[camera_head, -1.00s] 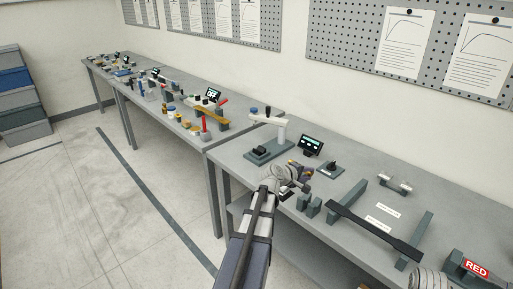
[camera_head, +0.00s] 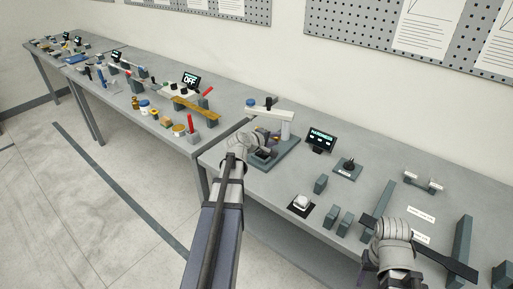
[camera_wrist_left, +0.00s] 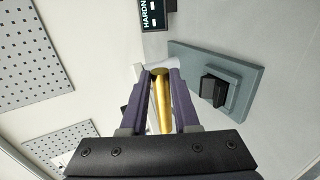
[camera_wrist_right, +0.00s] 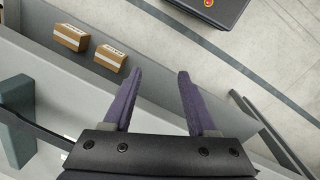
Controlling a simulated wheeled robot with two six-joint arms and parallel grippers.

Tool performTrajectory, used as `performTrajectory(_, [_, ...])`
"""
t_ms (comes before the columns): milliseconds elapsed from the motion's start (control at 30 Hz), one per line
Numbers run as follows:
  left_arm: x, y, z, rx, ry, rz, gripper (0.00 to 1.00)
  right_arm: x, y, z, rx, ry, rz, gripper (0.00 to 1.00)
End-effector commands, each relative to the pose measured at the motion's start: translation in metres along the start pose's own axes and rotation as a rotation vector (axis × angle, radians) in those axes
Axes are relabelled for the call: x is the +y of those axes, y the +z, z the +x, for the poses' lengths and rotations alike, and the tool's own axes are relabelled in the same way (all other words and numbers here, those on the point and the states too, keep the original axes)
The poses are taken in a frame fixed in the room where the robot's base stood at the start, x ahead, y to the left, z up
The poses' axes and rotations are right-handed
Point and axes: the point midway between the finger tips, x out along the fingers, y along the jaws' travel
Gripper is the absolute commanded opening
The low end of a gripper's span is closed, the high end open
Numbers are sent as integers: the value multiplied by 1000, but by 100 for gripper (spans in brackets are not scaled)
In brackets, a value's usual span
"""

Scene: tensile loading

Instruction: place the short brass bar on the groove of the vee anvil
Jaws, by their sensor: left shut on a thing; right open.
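My left gripper (camera_head: 268,137) is at the hardness tester, above its grey-green base (camera_head: 290,151). In the left wrist view its fingers (camera_wrist_left: 160,80) are shut on the short brass bar (camera_wrist_left: 162,102), which lies lengthwise between them. The dark block that looks like the vee anvil (camera_wrist_left: 213,91) stands on the base, to the right of the bar in that view and apart from it. Its groove is hard to make out. In the head view the gripper partly hides the anvil. My right gripper (camera_wrist_right: 158,90) is open and empty near the table's front edge.
The tester's pale column and arm (camera_head: 285,120) rise behind my left gripper. A lit display (camera_head: 320,141) stands to the right. A white piece on a black pad (camera_head: 301,203) and small grey blocks (camera_head: 338,220) lie nearer. A long dark bar (camera_head: 445,262) passes by my right arm.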

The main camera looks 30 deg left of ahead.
Motion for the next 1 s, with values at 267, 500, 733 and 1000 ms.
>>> performTrajectory(267, [2,-25,10,1,1,2,0,0,0,3,0,0,0,90])
performTrajectory(500, [-16,-24,19,1,1,2,0,-2,-1,22,0,0,0,92])
performTrajectory(733, [-47,-24,35,1,1,2,0,-6,-3,58,0,0,0,92])
performTrajectory(1000, [-54,-24,38,2,1,2,0,-6,-4,65,0,0,0,92])
